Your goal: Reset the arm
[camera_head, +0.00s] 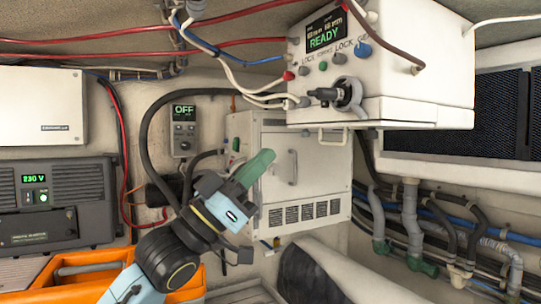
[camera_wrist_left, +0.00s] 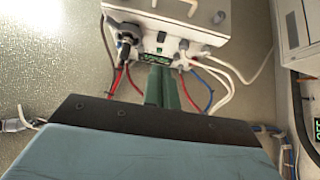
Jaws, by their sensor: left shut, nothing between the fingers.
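My left arm comes in from the lower left in the head view. Its gripper (camera_head: 257,166) points up and to the right, with green fingers shut and nothing between them. It shows in front of the white vented cabinet (camera_head: 309,170); I cannot tell whether it touches it. In the left wrist view the green fingers (camera_wrist_left: 162,85) lie close together, pointing toward the white control box (camera_wrist_left: 205,22). In the head view that control box (camera_head: 420,110) hangs at the upper right, with a display reading READY, several knobs and a black plug in its front. My right gripper is not in view.
A grey panel reading OFF (camera_head: 184,130) is on the back wall. A black unit reading 230 V (camera_head: 55,205) stands at the left above an orange crate (camera_head: 88,262). Red, blue and white cables cross overhead. Pipes and hoses (camera_head: 410,215) run along the right wall.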

